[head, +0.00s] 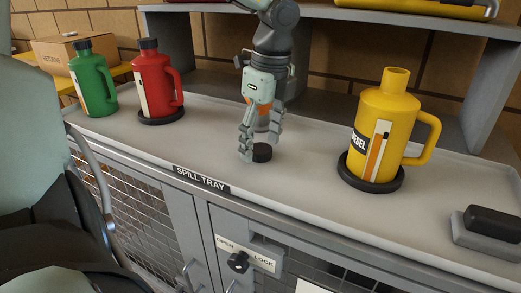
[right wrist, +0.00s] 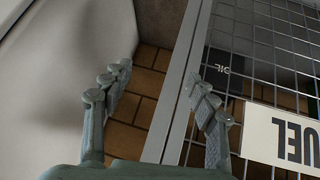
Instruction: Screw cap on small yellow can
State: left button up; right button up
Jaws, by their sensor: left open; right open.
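The yellow can (head: 372,112) stands upright on a round black base at the right of the grey spill tray, its spout bare and its handle to the right. A black cap (head: 262,153) lies on the tray left of the can. My left gripper (head: 261,151) points down over the cap, its fingers open on either side of it; whether they touch it I cannot tell. My right gripper (right wrist: 160,88) shows only in the right wrist view, open and empty, in front of a mesh cabinet door.
A red can (head: 156,82) and a green can (head: 90,85), both capped, stand at the tray's left. An orange object behind my left gripper is mostly hidden. A black-topped grey block (head: 489,232) lies at the right. The tray between cap and yellow can is clear.

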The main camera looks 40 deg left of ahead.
aim_at(259, 148)
pick_arm(q)
jog(key=shift+f, duration=0.25)
jog(key=c, duration=0.8)
jog(key=shift+c, duration=0.2)
jog(key=shift+r, duration=0.15)
jog(key=r, duration=0.4)
jog(key=shift+s+a+r, duration=0.15)
jog(key=shift+a+r, duration=0.05)
jog(key=s+a+r, duration=0.6)
jog(key=s, duration=0.3)
jog(key=shift+a+r, duration=0.15)
jog(key=shift+a, duration=0.2)
